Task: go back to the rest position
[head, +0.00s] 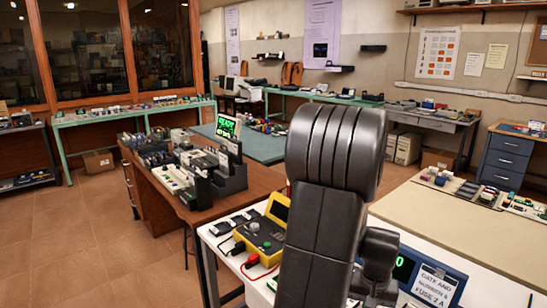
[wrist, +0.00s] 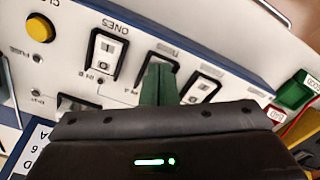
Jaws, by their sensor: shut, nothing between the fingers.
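My gripper (wrist: 158,84) shows in the wrist view as two dark green fingers pressed together, with nothing between them. Its fingertips are over a white and blue switch panel (wrist: 133,82), in front of a middle rocker switch that they partly cover. I cannot tell whether they touch it. Other rocker switches stand to the left (wrist: 105,53) and right (wrist: 202,88) of the fingers. A yellow round button (wrist: 40,28) is at the panel's upper left. In the head view my arm fills the centre right and my gripper does not show.
In the head view, a blue unit (head: 436,283) with a label card stands right of my arm. A yellow meter (head: 262,238) with leads lies left of it on the white table. A brown desk (head: 245,187) with instruments stands further left. Tiled floor (head: 75,240) is open at left.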

